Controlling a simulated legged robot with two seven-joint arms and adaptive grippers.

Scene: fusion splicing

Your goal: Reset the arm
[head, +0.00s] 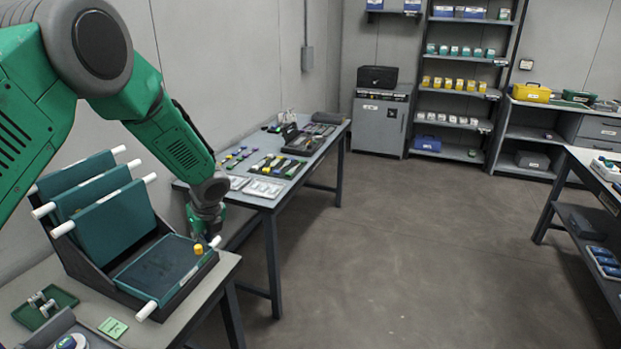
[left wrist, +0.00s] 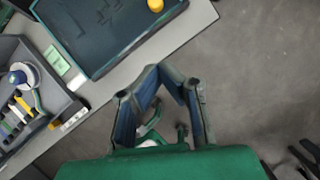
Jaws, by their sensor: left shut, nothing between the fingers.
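My left arm reaches in from the upper left in the head view. My left gripper (head: 210,236) points down by the right edge of the flat teal tray (head: 160,265) and partly hides behind the tray's rim. In the left wrist view my left gripper (left wrist: 160,72) is shut with its fingertips together and empty, over the floor just off the table edge. A small yellow cylinder (head: 198,249) sits on the tray's right corner; it also shows in the left wrist view (left wrist: 155,5). My right gripper is in neither view.
Several teal panels with white rollers (head: 115,225) stand tilted behind the tray. A green dish (head: 45,307) and a green card (head: 113,327) lie in front. A grey tool bin (left wrist: 35,95) is on the table. A long workbench (head: 270,200) stands beyond; the floor is clear.

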